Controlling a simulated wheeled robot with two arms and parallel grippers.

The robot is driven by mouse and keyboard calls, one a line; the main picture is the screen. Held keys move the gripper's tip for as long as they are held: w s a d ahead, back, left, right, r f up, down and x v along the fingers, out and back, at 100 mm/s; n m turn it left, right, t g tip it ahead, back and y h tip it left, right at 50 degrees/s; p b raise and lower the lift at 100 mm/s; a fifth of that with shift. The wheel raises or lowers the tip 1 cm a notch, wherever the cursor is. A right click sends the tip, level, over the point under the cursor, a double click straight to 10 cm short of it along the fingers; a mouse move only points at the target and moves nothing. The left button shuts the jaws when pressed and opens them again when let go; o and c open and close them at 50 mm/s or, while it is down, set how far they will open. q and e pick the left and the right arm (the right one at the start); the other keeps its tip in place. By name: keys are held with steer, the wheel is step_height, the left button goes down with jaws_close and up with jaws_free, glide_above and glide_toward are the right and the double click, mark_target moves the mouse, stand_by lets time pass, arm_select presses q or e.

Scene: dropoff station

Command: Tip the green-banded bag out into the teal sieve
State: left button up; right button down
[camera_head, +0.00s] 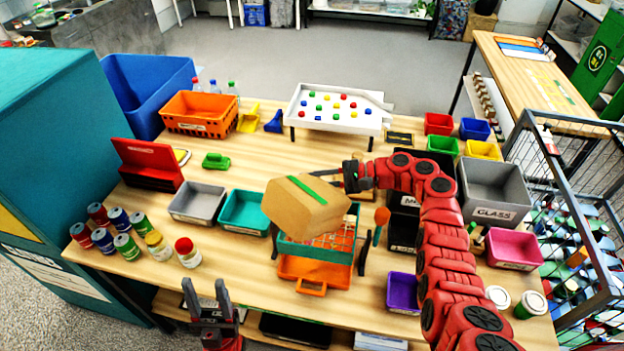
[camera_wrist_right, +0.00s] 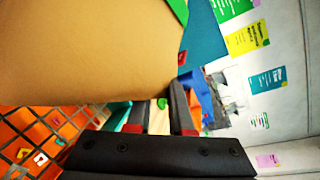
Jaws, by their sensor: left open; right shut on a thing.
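The brown bag with a green band (camera_head: 305,205) is tilted above the teal sieve (camera_head: 318,252). My right gripper (camera_head: 347,178) is shut on the bag at its right side. In the right wrist view the bag (camera_wrist_right: 90,50) fills the upper left, and my right gripper (camera_wrist_right: 165,110) is against it. The bag's mouth is hidden. My left gripper (camera_head: 207,296) is open and empty at the table's front edge, pointing up.
An orange tray (camera_head: 300,270) sits under the sieve. A teal bin (camera_head: 243,212) and grey bin (camera_head: 197,203) stand left of it. Several cans (camera_head: 188,252) stand at the front left. A purple bin (camera_head: 403,293) and grey glass bin (camera_head: 492,192) are on the right.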

steer(key=shift+r, duration=0.1)
step_height(320, 180, up, 8)
steer(key=p, duration=0.7)
steer(key=shift+r, duration=0.45)
steer(key=shift+f, duration=0.1)
